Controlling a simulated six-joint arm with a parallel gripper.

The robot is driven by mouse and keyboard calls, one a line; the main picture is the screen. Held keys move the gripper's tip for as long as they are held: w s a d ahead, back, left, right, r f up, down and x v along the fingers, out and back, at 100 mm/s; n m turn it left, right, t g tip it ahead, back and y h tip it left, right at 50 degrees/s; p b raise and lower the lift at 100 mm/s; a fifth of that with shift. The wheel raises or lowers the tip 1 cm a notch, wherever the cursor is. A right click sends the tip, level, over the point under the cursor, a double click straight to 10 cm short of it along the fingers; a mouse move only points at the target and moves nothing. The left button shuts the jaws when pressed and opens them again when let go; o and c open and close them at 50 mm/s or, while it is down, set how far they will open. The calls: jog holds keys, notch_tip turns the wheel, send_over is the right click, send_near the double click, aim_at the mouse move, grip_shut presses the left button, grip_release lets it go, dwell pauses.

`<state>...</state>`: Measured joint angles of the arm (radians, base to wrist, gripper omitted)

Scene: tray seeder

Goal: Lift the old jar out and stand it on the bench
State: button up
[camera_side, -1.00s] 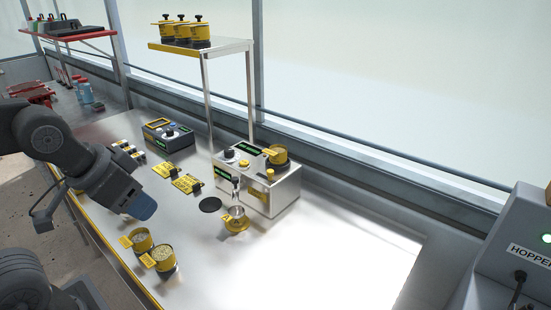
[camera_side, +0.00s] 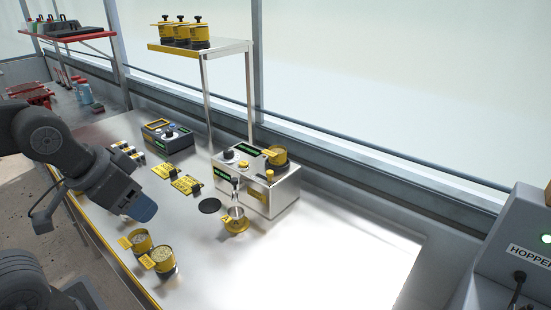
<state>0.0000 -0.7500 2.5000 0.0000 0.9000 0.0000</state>
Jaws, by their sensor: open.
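A yellow jar (camera_side: 278,157) with a yellow tag sits in the top of the silver seeder box (camera_side: 274,200), at its back right corner. It looks like the jar to be lifted, though its label is too small to read. My gripper (camera_side: 143,209) is at the left, pointing down toward the bench, open and empty. It is well apart from the seeder and the jar. Its fingers are seen from the side, so the gap between them hardly shows. The bare bench (camera_side: 330,255) lies to the right and front of the seeder.
Two open yellow tins of pale grains (camera_side: 163,258) stand near the bench's front edge, close below my gripper. A dark disc (camera_side: 210,205) and small yellow cup (camera_side: 236,224) lie before the seeder. A control box (camera_side: 168,138) and shelf (camera_side: 226,48) with several yellow jars stand behind.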

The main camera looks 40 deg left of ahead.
jog(key=o, duration=0.5)
jog(key=w+a+r+n, duration=0.1)
jog(key=w+r, duration=0.2)
jog(key=w, duration=0.6)
jog(key=w+a+r+n, duration=0.1)
jog(key=w+r, duration=0.3)
jog(key=w, duration=0.6)
jog(key=n+g+y, duration=0.1)
jog(key=n, duration=0.1)
send_over(277, 153)
jog(key=s, duration=0.4)
notch_tip(277, 153, down, 7)
jog(key=x, duration=0.8)
jog(key=shift+w+f, duration=0.15)
jog(key=shift+f, duration=0.1)
jog(key=shift+x, duration=3.05)
